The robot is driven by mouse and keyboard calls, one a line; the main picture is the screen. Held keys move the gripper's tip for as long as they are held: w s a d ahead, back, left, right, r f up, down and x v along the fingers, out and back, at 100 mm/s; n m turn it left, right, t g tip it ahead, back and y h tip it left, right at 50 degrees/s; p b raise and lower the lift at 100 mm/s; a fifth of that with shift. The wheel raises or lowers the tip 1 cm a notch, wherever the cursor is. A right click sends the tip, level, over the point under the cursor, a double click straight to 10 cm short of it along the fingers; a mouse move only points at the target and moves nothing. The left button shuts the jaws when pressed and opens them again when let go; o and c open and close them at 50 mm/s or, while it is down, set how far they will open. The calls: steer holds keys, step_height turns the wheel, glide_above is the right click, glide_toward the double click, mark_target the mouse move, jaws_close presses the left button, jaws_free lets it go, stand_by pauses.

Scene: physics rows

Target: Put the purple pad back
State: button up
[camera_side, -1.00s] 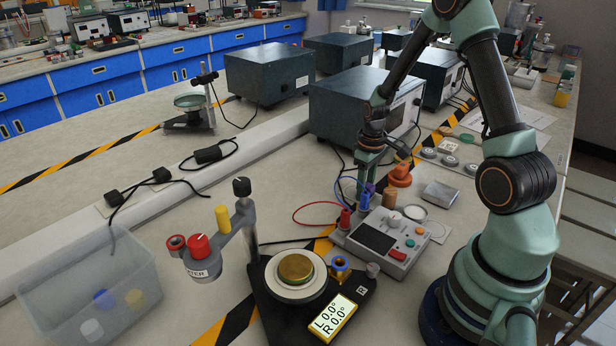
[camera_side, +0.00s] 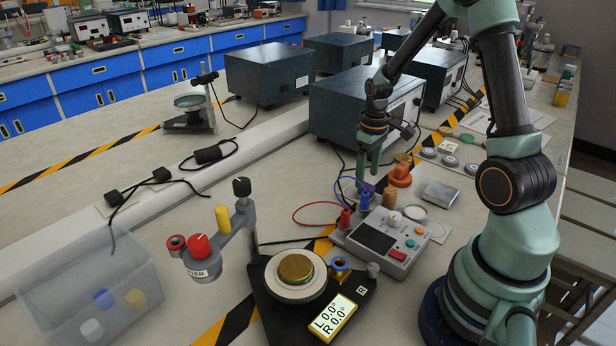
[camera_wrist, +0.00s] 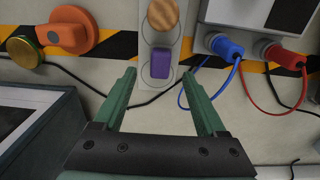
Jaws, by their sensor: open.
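The purple pad (camera_wrist: 161,62) sits on a pale grey holder strip (camera_wrist: 148,40) in the wrist view, over the strip's lower spot, beside the wooden round pad (camera_wrist: 163,14). The purple pad lies ahead of the fingertips. In the side view my gripper (camera_side: 368,178) is above the strip, left of the orange knob. Whether the pad is fully seated cannot be told.
A grey meter box (camera_side: 385,240) with blue and red plugs (camera_wrist: 228,47) stands close to the strip. An orange knob (camera_wrist: 68,32) and a brass knob (camera_wrist: 25,50) are on the other side. A dark instrument case (camera_side: 350,105) stands behind. Loose cables cross the table.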

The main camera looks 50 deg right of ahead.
mark_target(366, 186)
step_height(366, 186, up, 7)
steer(key=s+a+r+t, duration=0.2)
steer(key=a+r, duration=0.4)
steer(key=a, duration=0.3)
steer(key=s+a+r+t, duration=0.3)
steer(key=a+r, duration=0.3)
steer(key=a, duration=0.4)
steer(key=shift+s+r, duration=0.2)
steer(key=shift+s, duration=0.1)
